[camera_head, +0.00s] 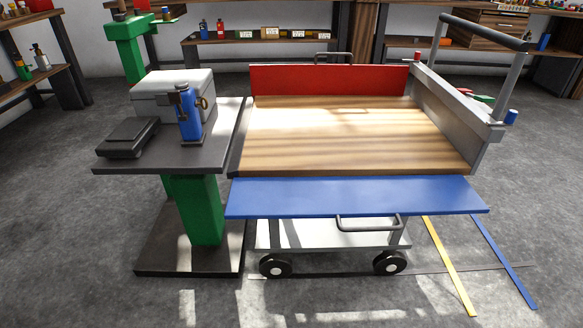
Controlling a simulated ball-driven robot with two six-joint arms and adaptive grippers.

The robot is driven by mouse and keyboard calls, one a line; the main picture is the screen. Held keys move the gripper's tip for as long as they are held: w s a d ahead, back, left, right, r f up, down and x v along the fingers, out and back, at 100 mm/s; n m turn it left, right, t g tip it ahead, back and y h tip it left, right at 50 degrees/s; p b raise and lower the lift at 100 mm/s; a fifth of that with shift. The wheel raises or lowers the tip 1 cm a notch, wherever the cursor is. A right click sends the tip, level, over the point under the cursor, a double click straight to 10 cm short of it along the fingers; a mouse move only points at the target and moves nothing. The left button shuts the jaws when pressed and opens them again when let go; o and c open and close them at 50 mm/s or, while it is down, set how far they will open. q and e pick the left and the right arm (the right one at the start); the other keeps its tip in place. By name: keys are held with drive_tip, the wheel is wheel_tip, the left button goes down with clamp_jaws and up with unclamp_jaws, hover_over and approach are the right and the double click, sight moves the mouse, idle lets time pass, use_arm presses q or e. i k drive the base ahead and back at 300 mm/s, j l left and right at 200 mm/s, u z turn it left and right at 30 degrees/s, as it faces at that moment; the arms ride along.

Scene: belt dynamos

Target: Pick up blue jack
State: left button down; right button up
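The blue jack (189,114) stands upright on the dark top of a green pedestal stand (172,155). It is a blue cylinder-like body with a dark top and a brass-coloured round part on its right side. It stands in front of a grey box and partly covers it. Neither of my grippers shows in the head view, and nothing is touching the jack.
The grey box (150,93) and a flat black device (130,138) share the stand top. A wheeled cart (330,135) with a wooden top, red back panel and blue front flap (355,197) stands close on the right. Grey floor lies open in front.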

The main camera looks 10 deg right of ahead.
sight(192, 134)
drive_tip(key=i+j, duration=0.35)
drive_tip(key=j, duration=0.15)
drive_tip(key=i+j, duration=0.35)
drive_tip(key=j, duration=0.1)
